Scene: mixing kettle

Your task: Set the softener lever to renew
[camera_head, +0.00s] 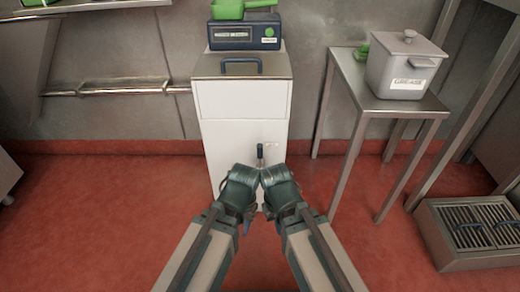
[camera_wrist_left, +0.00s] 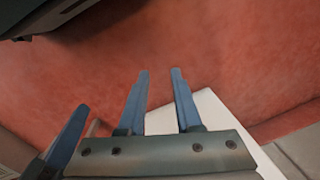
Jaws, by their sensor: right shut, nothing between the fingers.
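The white softener cabinet (camera_head: 243,115) stands ahead of me against the wall. The lever (camera_head: 260,152), a small upright dark handle, sits low on its front face. My left gripper (camera_head: 246,222) and right gripper (camera_head: 268,210) are close together just below the lever, in front of the cabinet. Their wrists hide most of their fingers and the lever's lower part. In the left wrist view, the left gripper (camera_wrist_left: 160,75) shows blue fingers apart with nothing between them. Another blue finger shows at the left there; I cannot tell whose it is. My right gripper is shut and empty.
A metal table (camera_head: 432,104) with a grease pot (camera_head: 405,65) is at the right. A floor grate (camera_head: 480,230) lies further right. The red floor at the left is clear.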

